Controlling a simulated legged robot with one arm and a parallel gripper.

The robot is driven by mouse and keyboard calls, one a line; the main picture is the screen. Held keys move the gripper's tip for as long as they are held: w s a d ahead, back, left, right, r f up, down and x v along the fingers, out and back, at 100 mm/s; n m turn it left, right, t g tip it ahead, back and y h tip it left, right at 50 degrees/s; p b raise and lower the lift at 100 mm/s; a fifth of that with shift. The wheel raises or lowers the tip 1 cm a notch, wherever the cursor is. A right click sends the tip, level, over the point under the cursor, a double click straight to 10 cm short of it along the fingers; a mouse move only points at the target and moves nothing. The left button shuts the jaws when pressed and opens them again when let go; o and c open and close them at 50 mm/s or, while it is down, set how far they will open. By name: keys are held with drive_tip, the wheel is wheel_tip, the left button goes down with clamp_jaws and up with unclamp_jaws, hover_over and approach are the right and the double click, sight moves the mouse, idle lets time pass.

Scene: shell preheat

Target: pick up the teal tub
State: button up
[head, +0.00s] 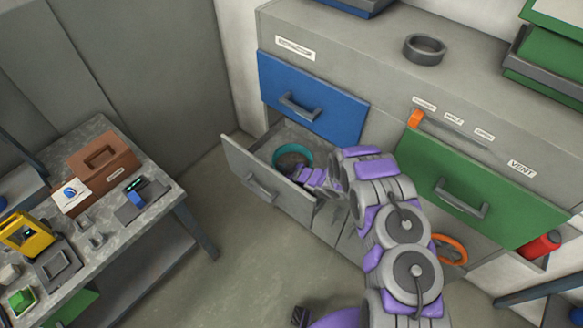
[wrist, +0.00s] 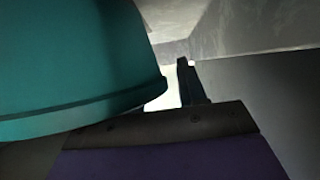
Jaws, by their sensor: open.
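The teal tub (head: 279,157) is a round, open container inside the open grey drawer (head: 263,189) in the head view. In the wrist view the tub (wrist: 75,60) fills the upper left, very close, its rim running along its lower edge. My gripper (head: 308,177) reaches down into the drawer at the tub's right side. In the wrist view one dark finger (wrist: 188,82) stands to the right of the tub, with a gap between them. The other finger cannot be made out, and the tub may hide it. I cannot tell whether the gripper touches the tub.
A closed blue drawer (head: 312,98) is just above the open one. A green panel (head: 480,190) with a handle is at the right, with an orange ring (head: 451,249) below it. A workbench (head: 190,183) with several items stands at the left. The floor between is clear.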

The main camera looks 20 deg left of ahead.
drive_tip(key=shift+d, duration=0.3)
drive_tip(key=shift+c, duration=0.3)
drive_tip(key=shift+d, duration=0.1)
drive_tip(key=shift+c, duration=0.7)
drive_tip(key=shift+a, duration=0.25)
clamp_jaws()
drive_tip(key=shift+d, duration=0.1)
